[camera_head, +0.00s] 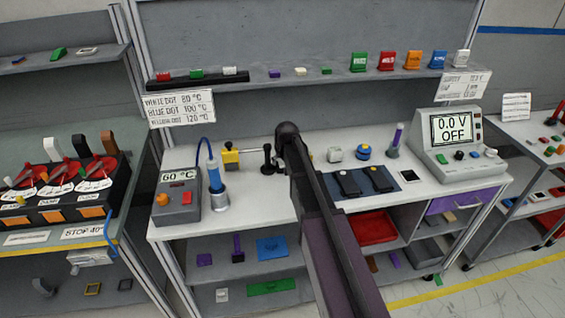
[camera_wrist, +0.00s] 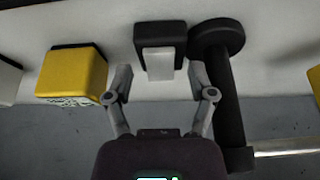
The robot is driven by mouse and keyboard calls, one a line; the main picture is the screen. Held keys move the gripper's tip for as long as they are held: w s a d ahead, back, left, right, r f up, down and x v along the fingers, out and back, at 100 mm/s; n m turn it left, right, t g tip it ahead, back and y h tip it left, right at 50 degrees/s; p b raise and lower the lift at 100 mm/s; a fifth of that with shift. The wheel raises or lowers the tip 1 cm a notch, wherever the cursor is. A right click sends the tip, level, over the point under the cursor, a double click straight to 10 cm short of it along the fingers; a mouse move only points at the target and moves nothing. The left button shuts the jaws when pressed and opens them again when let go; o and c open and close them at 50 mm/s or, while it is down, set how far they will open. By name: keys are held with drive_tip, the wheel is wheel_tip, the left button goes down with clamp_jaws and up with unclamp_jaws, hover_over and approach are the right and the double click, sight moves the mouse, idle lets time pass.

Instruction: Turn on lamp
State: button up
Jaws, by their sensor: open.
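In the wrist view, a small black box with a white rocker-like face (camera_wrist: 159,62) lies between and just beyond my fingertips. My gripper (camera_wrist: 161,80) is open, with one finger on each side of the white face. I cannot tell whether the fingers touch it. A black post with a round disc end (camera_wrist: 222,85) stands close to the right finger. It may be part of the lamp, but no lit lamp shows. In the head view, my arm covers the gripper and the box.
A yellow block (camera_wrist: 72,72) is left of my gripper in the wrist view. In the head view, a black stand (camera_head: 268,160) is just left of my arm. A 60 °C unit (camera_head: 179,195) and a 0.0 V OFF power supply (camera_head: 458,142) share the bench.

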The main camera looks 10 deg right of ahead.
clamp_jaws()
drive_tip(key=shift+w, duration=0.1)
drive_tip(key=shift+w+r+g+p, duration=0.1)
drive_tip(key=shift+w+g+p, duration=0.15)
drive_tip(key=shift+g+p, duration=0.55)
drive_tip(key=shift+w+g, duration=0.15)
drive_tip(key=shift+g, duration=1.45)
